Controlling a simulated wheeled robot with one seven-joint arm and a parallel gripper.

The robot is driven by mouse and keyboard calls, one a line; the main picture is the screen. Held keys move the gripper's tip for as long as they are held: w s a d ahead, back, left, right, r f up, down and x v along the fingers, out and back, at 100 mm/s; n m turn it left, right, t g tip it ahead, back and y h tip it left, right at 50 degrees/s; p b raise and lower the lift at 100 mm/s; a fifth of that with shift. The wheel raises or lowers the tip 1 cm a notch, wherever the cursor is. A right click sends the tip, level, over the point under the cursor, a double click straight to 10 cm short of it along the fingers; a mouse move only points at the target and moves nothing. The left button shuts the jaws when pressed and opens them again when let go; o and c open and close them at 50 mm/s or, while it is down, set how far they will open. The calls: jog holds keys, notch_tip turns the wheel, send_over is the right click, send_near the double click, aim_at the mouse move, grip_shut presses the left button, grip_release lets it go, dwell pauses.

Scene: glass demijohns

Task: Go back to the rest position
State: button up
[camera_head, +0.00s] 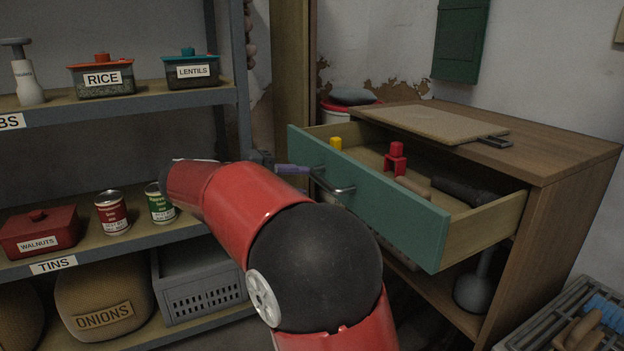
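My red and black arm (240,212) reaches forward from the bottom middle and bends left near the tin shelf. My gripper (292,170) is mostly hidden behind the arm. Only a small purple and grey part of what looks like it shows, close to the drawer handle (333,183). I cannot tell whether it touches the handle, or whether it is open or shut. The green-fronted drawer (375,205) stands open, pulled out of the wooden cabinet (545,220).
In the drawer are a red object (395,160), a yellow block (335,143) and a dark cylinder (465,191). A board (435,122) lies on the cabinet. The left shelf (130,243) holds tins close to my arm. A crate (560,318) stands at lower right.

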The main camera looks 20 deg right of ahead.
jog(key=shift+s+a+r, duration=0.1)
jog(key=shift+a, duration=0.5)
jog(key=s+d+f+t+y+p, duration=0.1)
jog(key=s+y+p, duration=0.25)
jog(key=s, duration=0.45)
jog(key=s+d+f+y+p, duration=0.2)
jog(key=s+y, duration=0.3)
jog(key=s, duration=0.2)
jog(key=s+a+f+m+t+y+p, duration=0.1)
jog(key=s+a+f+t+y+p, duration=0.2)
jog(key=s+a+y, duration=0.4)
jog(key=s+p, duration=0.1)
jog(key=s, duration=0.3)
jog(key=shift+a+f+t, duration=0.3)
jog(key=shift+a, duration=0.1)
